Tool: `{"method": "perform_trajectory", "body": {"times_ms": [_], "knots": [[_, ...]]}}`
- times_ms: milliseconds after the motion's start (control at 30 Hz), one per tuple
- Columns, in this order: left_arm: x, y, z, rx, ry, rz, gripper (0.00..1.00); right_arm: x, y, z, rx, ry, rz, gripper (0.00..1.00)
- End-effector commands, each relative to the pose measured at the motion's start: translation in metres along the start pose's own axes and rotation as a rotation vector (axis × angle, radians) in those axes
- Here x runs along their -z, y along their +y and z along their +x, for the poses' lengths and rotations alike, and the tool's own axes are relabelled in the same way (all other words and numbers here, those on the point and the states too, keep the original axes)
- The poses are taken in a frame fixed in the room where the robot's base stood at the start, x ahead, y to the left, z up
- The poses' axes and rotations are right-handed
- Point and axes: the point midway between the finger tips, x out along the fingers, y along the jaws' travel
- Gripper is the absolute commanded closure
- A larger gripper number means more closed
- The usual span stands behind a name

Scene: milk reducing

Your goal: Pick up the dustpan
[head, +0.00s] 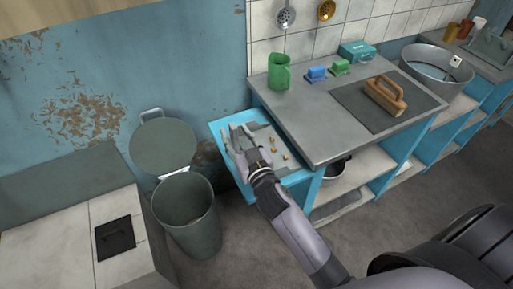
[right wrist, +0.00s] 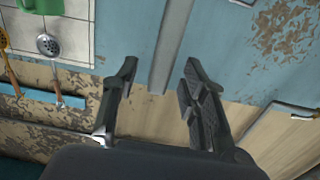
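The dustpan (head: 267,138) seems to be the grey flat piece with several small orange-brown bits on it, on the blue side shelf (head: 215,128) at the counter's left end. My right gripper (head: 232,143) is over its left part and hides some of it. In the right wrist view, the two fingers (right wrist: 158,85) are apart. A grey bar (right wrist: 170,45), possibly the dustpan's handle, shows in the gap between them. I cannot tell whether the fingers touch it. My left gripper is not in view.
A grey bin (head: 188,225) with its lid (head: 163,148) raised stands left of the shelf. A metal tub (head: 436,68) is farther right.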

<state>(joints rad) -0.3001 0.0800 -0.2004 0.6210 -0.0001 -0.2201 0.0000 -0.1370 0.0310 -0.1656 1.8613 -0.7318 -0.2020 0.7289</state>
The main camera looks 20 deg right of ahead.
Motion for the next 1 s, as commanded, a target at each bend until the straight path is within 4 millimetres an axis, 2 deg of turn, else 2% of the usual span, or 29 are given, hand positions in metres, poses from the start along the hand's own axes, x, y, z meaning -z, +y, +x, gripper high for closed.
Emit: {"method": "perform_trajectory", "body": {"times_ms": [33, 167, 433, 1000], "knots": [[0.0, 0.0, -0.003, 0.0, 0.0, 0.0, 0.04, 0.002, 0.0, 0.008, 0.001, 0.001, 0.0, 0.6], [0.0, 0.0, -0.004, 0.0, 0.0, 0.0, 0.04, 0.0, -0.001, 0.02, 0.001, 0.0, 0.0, 0.6], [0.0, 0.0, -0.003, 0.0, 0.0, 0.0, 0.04, 0.0, -0.001, 0.022, 0.001, -0.001, 0.001, 0.6], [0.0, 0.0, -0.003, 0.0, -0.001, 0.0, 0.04, 0.0, -0.001, 0.022, 0.001, -0.001, 0.001, 0.98]]}}
